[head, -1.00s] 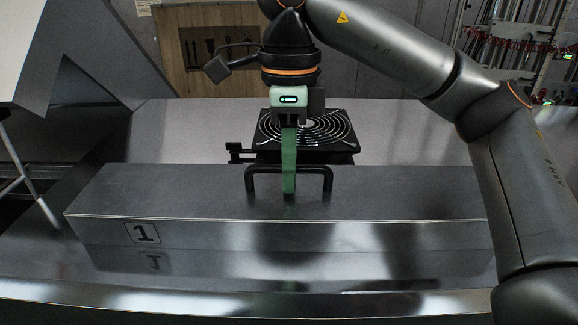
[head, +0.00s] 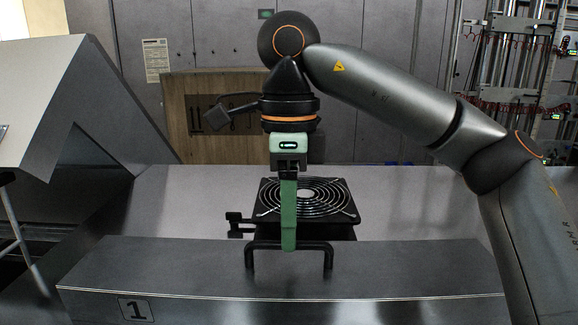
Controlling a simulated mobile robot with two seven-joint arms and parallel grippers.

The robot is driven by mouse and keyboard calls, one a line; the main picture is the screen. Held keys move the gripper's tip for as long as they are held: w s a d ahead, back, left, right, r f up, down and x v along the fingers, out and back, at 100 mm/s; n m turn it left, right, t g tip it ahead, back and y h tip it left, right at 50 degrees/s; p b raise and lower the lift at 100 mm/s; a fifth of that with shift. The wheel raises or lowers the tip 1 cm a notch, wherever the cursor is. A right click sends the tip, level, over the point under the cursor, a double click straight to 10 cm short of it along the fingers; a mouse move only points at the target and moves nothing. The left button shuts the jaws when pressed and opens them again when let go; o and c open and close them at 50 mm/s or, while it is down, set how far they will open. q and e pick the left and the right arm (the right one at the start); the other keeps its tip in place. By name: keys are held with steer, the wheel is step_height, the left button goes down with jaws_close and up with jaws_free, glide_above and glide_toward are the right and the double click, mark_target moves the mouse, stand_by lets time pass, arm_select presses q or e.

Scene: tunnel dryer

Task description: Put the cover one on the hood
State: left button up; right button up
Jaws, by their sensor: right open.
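Cover one is a long grey metal box-shaped cover (head: 400,272) at the bottom of the head view, with a "1" label (head: 136,310) on its front face. Its black bar handle (head: 319,247) stands upright on top. My right gripper (head: 289,247) points straight down over the middle of the handle. It is open; one green finger shows, its tip overlapping the handle bar, and the other finger is hidden behind it. Nothing is held. Which surface is the hood I cannot tell; a grey metal surface (head: 420,205) lies behind the cover. My left gripper is out of view.
A black fan with a round wire grille (head: 309,196) sits just behind the handle. A slanted grey metal panel (head: 75,110) rises at the left. A wooden crate board (head: 190,145) and grey cabinets stand at the back. The grey surface right of the fan is clear.

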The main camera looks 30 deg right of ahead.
step_height(320, 180, up, 8)
steer(key=shift+w+r, duration=0.15)
stand_by(0.4)
